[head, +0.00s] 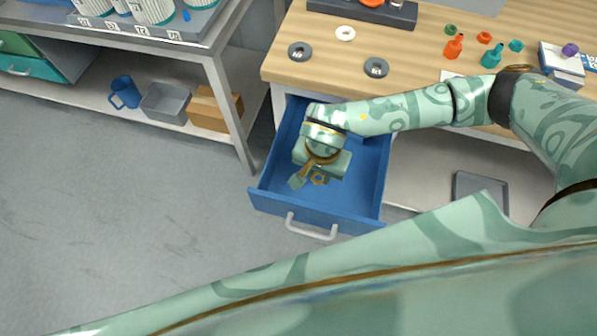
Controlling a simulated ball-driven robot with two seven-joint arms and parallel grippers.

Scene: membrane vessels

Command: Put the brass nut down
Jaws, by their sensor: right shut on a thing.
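My right gripper (308,181) reaches over the open blue drawer (347,207) and points down into it. It is shut on the brass nut (319,179), a small golden ring at its fingertips. I cannot tell whether the nut touches the drawer floor. The gripper and forearm hide part of the drawer's inside. The visible drawer floor around the fingers looks empty. My left gripper is not in view.
The wooden bench top (420,40) above the drawer carries dark rings (376,67), a white ring (345,33) and small orange and teal bottles (453,47). A metal table (190,45) with a lower shelf stands left. Grey floor (120,200) is clear.

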